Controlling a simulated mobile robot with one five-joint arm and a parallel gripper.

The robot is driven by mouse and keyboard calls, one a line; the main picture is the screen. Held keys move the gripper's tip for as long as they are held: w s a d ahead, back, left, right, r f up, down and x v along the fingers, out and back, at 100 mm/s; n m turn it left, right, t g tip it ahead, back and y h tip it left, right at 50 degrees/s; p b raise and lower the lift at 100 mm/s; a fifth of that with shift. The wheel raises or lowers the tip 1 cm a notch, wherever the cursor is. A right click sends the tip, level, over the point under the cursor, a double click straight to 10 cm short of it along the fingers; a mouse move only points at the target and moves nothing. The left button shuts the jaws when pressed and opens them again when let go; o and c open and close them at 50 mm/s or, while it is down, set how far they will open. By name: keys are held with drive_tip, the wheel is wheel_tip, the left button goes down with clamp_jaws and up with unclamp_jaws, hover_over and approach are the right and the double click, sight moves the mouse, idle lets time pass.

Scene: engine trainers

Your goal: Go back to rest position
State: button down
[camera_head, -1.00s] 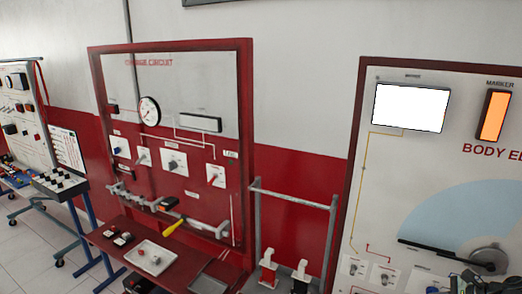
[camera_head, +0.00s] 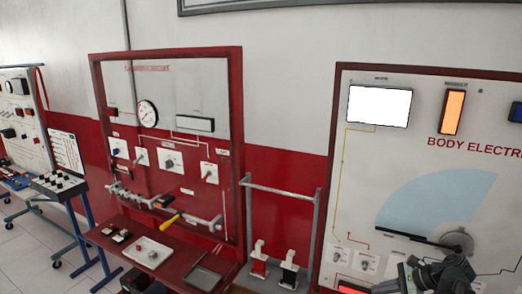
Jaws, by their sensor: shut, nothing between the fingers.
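My gripper (camera_head: 440,274) shows as a dark grey shape at the bottom right edge, in front of the lower part of the body electrics panel (camera_head: 340,130). It is shut and empty. Its lower part and most of my arm are cut off by the bottom edge of the picture.
A red-framed circuit board (camera_head: 238,120) with a gauge (camera_head: 147,114) stands at the middle left. Its red shelf (camera_head: 190,262) bears a beige tray (camera_head: 147,252) and a dark tray (camera_head: 203,278). A grey metal rail (camera_head: 280,191) stands between the panels. Blue-legged trainers stand far left, with clear tiled floor (camera_head: 35,260).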

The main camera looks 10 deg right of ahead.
drive_tip(key=w+a+f+n+g, duration=0.1)
drive_tip(key=w+a+n, duration=0.15)
drive_tip(key=a, duration=0.35)
drive_tip(key=w+a+n+g, duration=0.1)
drive_tip(key=w+a, duration=0.3)
drive_tip(key=a, duration=0.3)
drive_tip(key=a+f+n+g+h, duration=0.25)
drive_tip(key=a+n, duration=0.45)
drive_tip(key=a, duration=0.7)
drive_tip(key=a+f+n+g+h, duration=0.3)
drive_tip(key=a+n, duration=0.4)
drive_tip(key=a, duration=0.6)
drive_tip(key=d+n, duration=0.1)
drive_tip(key=w+d+n, duration=0.1)
drive_tip(key=d+n, duration=0.1)
drive_tip(key=d+f+n+h, duration=0.1)
drive_tip(key=shift+w+d+t, duration=0.15)
drive_tip(key=shift+d+t, duration=0.05)
drive_tip(key=shift+t, duration=0.15)
